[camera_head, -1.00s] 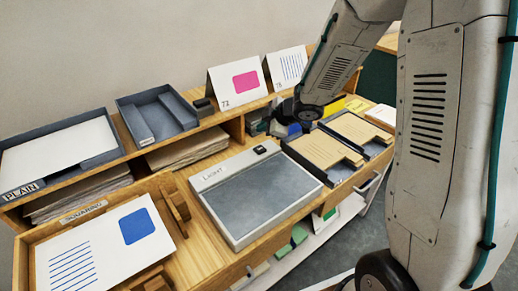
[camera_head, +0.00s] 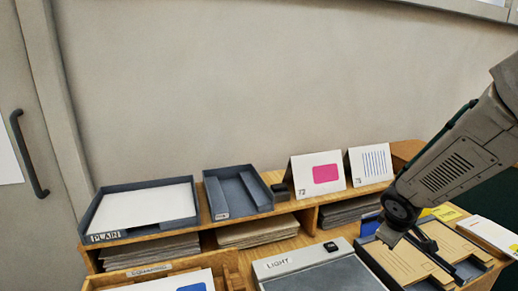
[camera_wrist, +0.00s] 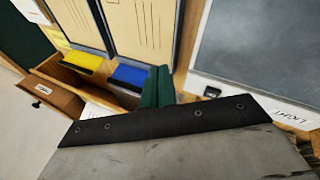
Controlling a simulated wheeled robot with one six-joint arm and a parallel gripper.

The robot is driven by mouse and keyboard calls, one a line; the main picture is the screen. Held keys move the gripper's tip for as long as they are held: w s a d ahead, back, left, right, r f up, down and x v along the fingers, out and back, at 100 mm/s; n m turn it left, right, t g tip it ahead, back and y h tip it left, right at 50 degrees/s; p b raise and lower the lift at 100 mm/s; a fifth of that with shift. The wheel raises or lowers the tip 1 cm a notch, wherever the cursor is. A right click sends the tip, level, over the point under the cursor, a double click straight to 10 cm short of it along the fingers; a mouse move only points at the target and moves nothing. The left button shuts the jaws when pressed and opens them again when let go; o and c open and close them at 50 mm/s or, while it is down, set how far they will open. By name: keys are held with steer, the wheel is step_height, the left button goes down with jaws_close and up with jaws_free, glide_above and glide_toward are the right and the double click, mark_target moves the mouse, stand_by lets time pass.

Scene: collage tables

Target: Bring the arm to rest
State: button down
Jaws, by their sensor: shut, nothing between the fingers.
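My arm comes in from the right in the head view, bent down toward the worktop. My gripper (camera_head: 424,241) is small and dark there, above the trays of tan card (camera_head: 408,260). It holds nothing. In the wrist view, green finger parts (camera_wrist: 158,88) show beyond a dark bolted plate and appear together; their tips are hard to make out. The light panel (camera_head: 325,276) is left of the gripper in the head view, and its grey surface shows at the upper right of the wrist view (camera_wrist: 262,50).
A tray marked PLAIN (camera_head: 100,222) with white paper and an emptier grey tray (camera_head: 205,205) stand on the shelf. Two folded cards (camera_head: 318,172) (camera_head: 369,164) stand beside them. The wall behind is bare.

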steer(key=s+a+r+m+g+y, duration=0.1)
steer(key=s+a+r+m, duration=0.1)
steer(key=s, duration=0.7)
steer(key=s+a+r+m+g+y, duration=0.1)
steer(key=s+a+r+m, duration=0.1)
steer(key=s+a+r, duration=0.2)
steer(key=s+a+r+m+g+y, duration=0.1)
steer(key=s+a+r+m, duration=0.1)
steer(key=s+r, duration=0.6)
steer(key=s+a, duration=0.1)
steer(key=s, duration=0.5)
steer(key=shift+s+a+r+m+g, duration=0.2)
steer(key=shift+m+g, duration=0.1)
steer(key=shift+m, duration=0.1)
